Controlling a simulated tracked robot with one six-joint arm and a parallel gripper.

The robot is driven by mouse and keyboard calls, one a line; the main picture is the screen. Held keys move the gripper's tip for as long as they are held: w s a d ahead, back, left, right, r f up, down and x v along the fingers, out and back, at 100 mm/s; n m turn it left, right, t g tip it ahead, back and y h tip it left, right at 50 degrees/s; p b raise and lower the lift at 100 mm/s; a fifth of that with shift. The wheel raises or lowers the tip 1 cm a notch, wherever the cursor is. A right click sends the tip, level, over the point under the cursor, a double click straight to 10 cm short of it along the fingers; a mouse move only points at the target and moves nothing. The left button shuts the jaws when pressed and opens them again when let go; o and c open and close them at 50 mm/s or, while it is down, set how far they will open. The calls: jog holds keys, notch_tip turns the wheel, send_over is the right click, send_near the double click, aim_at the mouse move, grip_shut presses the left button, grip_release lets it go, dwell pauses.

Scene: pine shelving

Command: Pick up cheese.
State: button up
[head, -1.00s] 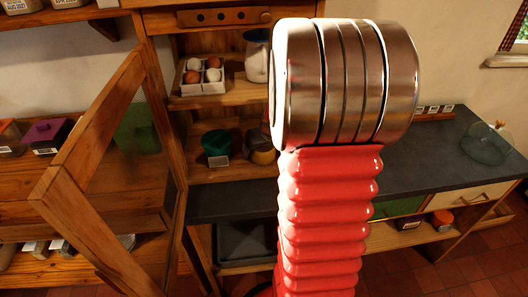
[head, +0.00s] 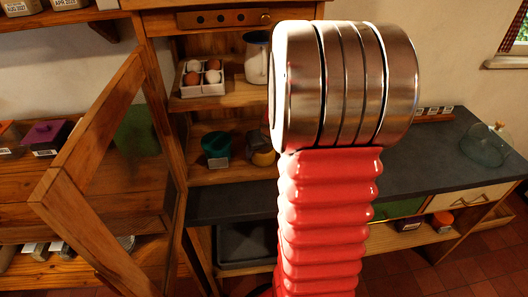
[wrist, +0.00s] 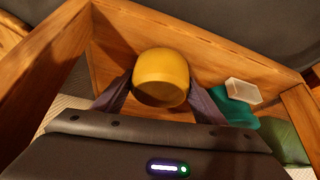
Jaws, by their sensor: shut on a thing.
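The cheese, a round yellow block (wrist: 162,78), sits between the two dark fingers of my gripper (wrist: 160,96) in the wrist view. The fingers are shut on its sides. In the head view the yellow cheese (head: 263,158) shows on the lower shelf of the open cabinet, partly hidden by a dark shape above it and by my arm. Whether it touches the shelf is hard to tell.
A teal pot (head: 216,146) with a white card stands just left of the cheese. Eggs in a white holder (head: 201,78) and a jug (head: 257,58) stand on the shelf above. The open cabinet door (head: 92,130) juts out at left.

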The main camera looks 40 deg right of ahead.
jog(key=shift+r, duration=1.8)
jog(key=s+a, duration=0.3)
jog(key=s, duration=0.5)
jog(key=s+a, duration=0.4)
jog(key=s, duration=0.4)
jog(key=shift+s, duration=0.3)
jog(key=shift+s, duration=0.1)
